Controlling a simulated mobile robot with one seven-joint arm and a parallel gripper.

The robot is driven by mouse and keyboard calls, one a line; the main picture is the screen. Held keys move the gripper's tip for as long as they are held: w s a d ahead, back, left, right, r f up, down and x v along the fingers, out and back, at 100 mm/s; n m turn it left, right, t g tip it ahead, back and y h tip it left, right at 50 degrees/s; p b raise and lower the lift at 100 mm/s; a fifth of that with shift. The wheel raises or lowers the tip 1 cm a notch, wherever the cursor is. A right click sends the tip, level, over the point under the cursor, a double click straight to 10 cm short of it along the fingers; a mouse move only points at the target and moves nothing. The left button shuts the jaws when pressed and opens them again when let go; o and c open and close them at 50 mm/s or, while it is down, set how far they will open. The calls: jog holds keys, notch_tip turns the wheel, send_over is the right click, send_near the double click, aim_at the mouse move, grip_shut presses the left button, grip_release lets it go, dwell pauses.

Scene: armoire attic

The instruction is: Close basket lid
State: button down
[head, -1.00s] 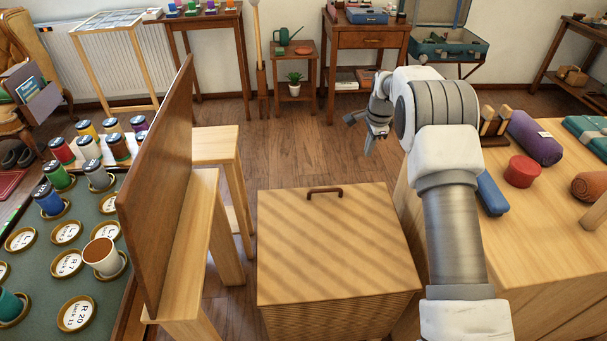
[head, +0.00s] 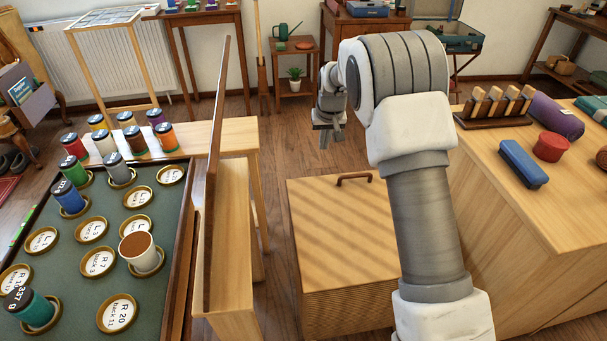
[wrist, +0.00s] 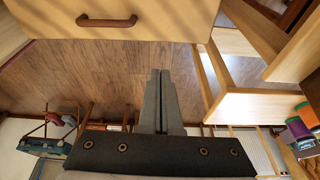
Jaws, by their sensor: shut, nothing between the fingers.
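The basket (head: 350,312) is a light wooden box with fine ribbed sides, standing on the floor between the bench and the right-hand table. Its flat lid (head: 335,225) lies level across the top, with no clear gap visible. A brown handle (head: 354,178) sits near the lid's far edge; lid and handle also show at the top of the wrist view (wrist: 107,20). My gripper (head: 326,146) hangs beyond the lid's far edge, left of the handle, apart from both. In the wrist view its fingers (wrist: 160,74) are together and empty. My arm hides the lid's right part.
A light bench (head: 232,265) with an upright brown panel (head: 217,175) stands left of the basket. A green board (head: 70,250) with several jars and a cup lies further left. The right-hand table (head: 520,205) is close to the basket. Floor behind the basket is clear.

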jog(key=b, duration=0.5)
send_near(318, 178)
jog(key=x, duration=0.2)
jog(key=w+x, duration=0.1)
jog(key=x, duration=0.2)
jog(key=shift+w+a, duration=0.1)
jog(key=shift+f, duration=0.7)
